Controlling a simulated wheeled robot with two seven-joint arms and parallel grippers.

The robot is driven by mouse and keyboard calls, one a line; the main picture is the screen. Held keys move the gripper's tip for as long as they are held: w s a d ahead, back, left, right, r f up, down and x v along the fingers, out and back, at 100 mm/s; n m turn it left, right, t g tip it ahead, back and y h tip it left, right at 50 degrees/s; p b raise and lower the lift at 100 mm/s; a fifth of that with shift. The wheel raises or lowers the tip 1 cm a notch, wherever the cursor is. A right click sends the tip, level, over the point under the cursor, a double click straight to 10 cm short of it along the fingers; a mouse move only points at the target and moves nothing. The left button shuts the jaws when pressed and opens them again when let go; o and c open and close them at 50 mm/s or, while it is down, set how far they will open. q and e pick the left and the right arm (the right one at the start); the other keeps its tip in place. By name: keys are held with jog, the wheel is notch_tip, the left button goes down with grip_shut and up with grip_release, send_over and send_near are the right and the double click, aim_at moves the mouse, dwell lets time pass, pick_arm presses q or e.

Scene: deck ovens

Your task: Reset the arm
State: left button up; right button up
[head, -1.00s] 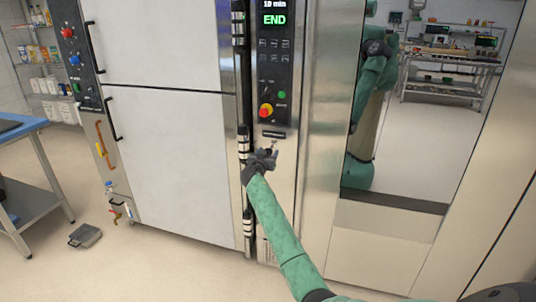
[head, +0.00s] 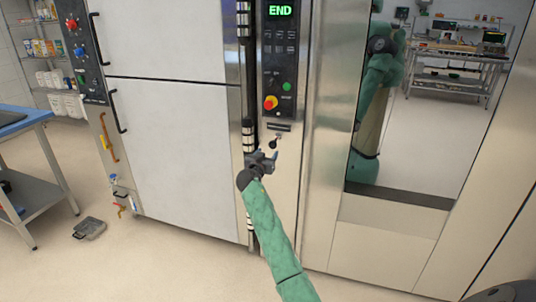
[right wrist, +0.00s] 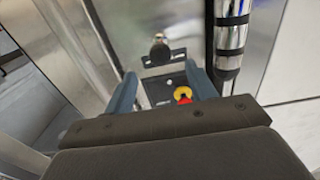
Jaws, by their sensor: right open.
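My right gripper (head: 262,158) is in front of the steel panel below the oven's control panel (head: 278,70). In the right wrist view its two fingers (right wrist: 162,88) stand apart with nothing held between them. A small dark knob or key (head: 273,144) sits on the steel just above the gripper; a dark round knob also shows beyond the fingers in the right wrist view (right wrist: 160,52). I cannot tell whether the gripper touches it. The display (head: 280,11) reads END. My left gripper is not in view.
White oven doors (head: 180,150) with black handles stand to the left. A reflective panel (head: 430,110) is on the right. A blue-topped table (head: 22,122) is at the far left, and a grey object (head: 89,228) lies on the floor. Open floor lies in front.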

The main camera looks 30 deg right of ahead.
jog(key=shift+n, duration=0.3)
